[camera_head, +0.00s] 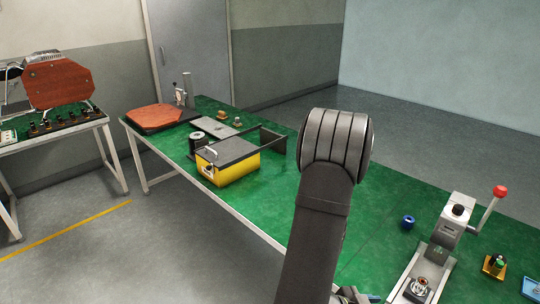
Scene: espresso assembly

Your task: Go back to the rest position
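My arm rises from the bottom edge in the middle of the view, with a large ribbed grey joint at its top. My gripper is not clearly in view. A small grey part shows at the bottom edge just right of the arm link, too cut off to make out. The green table (376,222) runs from the back left to the front right behind my arm, which hides part of it.
A yellow box (231,168) with a dark lid stands on the table's left half. A brown-topped board (160,116) lies behind. A lever press (456,225) with a red knob, a blue ring (407,222) and a gold block (494,266) are at right. Another table stands far left.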

